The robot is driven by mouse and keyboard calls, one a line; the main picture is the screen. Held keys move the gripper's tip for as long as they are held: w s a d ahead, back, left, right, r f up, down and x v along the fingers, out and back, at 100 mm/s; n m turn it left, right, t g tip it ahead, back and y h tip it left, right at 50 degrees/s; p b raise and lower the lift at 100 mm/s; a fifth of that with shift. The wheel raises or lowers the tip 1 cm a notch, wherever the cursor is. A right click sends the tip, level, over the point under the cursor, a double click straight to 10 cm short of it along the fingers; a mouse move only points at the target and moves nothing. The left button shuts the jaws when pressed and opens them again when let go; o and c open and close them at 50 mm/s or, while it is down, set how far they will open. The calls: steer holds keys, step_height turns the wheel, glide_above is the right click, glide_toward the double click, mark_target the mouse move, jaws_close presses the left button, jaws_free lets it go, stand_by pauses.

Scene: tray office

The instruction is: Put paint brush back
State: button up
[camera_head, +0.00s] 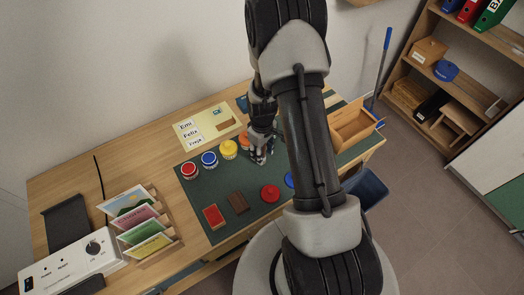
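I cannot make out the paint brush; it may be hidden by my arm or too small to tell. My gripper (260,157) points down low over the far part of the dark green mat (228,180), just right of the row of paint jars. Its fingers are small and partly covered, so I cannot tell if they are open or hold something. A dark blue container (243,103) stands at the back of the table, partly hidden behind my arm. Open jars of red (190,171), blue (209,160) and yellow (228,149) paint stand along the mat's back edge.
A red lid (270,193), a brown block (238,203) and a red-topped block (213,217) lie on the mat. A card holder (149,240) stands left. A wooden tray (354,125) is at the table's right end. A name board (206,126) lies behind the jars.

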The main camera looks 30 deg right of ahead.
step_height(320, 180, up, 12)
steer(key=p, duration=0.3)
steer(key=shift+p, duration=0.35)
steer(key=s+a+r+m+t, duration=0.1)
steer(key=s+a+r, duration=0.15)
steer(key=r, duration=0.65)
steer(key=s+a+r+m+t, duration=0.15)
steer(key=a+r, duration=0.25)
steer(key=r, duration=0.5)
steer(key=s+a+r+t, duration=0.1)
steer(key=s+a+r, duration=0.2)
steer(key=s+r, duration=0.2)
steer(key=s+a+r+m+t, duration=0.1)
steer(key=s+a+r, duration=0.2)
steer(key=s, duration=0.7)
steer(key=shift+v, duration=1.25)
steer(key=shift+w+m, duration=0.2)
steer(key=shift+m, duration=0.05)
